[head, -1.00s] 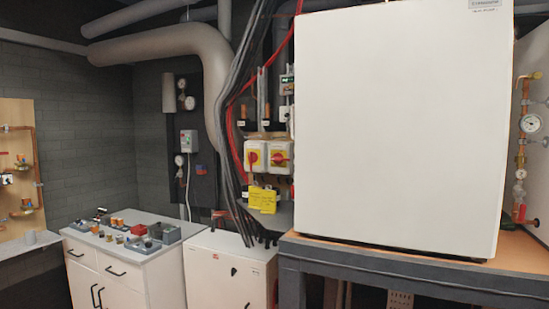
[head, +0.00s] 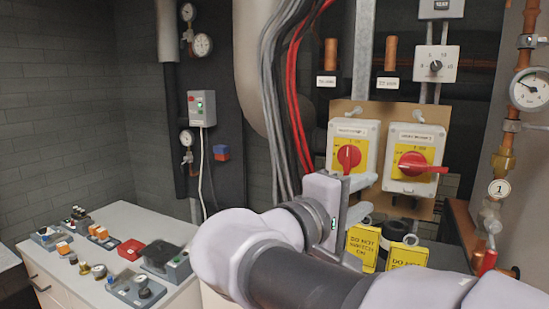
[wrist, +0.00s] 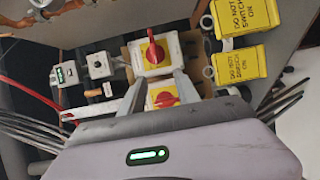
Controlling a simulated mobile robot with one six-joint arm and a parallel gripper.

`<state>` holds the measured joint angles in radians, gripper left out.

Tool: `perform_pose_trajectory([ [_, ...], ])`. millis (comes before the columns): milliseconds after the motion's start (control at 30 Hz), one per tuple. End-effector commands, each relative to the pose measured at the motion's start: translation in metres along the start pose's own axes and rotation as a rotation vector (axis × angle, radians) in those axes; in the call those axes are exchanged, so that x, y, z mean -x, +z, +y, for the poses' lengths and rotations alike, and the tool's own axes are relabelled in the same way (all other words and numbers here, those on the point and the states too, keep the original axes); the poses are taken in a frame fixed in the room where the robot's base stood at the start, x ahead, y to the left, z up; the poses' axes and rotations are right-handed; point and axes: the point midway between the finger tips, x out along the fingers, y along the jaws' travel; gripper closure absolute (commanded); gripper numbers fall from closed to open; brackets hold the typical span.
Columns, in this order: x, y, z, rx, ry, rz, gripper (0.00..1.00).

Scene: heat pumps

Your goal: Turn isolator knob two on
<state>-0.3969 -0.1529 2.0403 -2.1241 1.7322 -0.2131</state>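Two grey-white isolator boxes with yellow plates and red knobs hang side by side. The left knob (head: 349,157) has its handle near upright; the right knob (head: 420,167) has its handle level, pointing right. Their labels are too small to read surely. My gripper (head: 370,195) is in front of and below the left isolator, open and empty. In the wrist view, turned about a quarter, the right isolator's knob (wrist: 153,52) is beyond the fingertips, and the left isolator's knob (wrist: 164,99) shows between the fingers of my gripper (wrist: 158,83), with no contact visible.
A grey dial box (head: 436,64) is above. Cables (head: 290,110) run down on the left. A pipe with a gauge (head: 530,88) stands right. A cluttered counter (head: 100,225) is lower left.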

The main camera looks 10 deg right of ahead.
Motion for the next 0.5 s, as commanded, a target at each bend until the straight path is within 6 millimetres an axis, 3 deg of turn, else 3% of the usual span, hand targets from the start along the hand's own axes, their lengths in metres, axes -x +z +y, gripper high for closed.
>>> perform_pose_trajectory([
  [167,-0.017,-0.002,0.005,0.002,0.024,0.0,0.62],
  [500,-0.118,-0.002,0.005,0.004,0.021,-0.001,0.62],
])
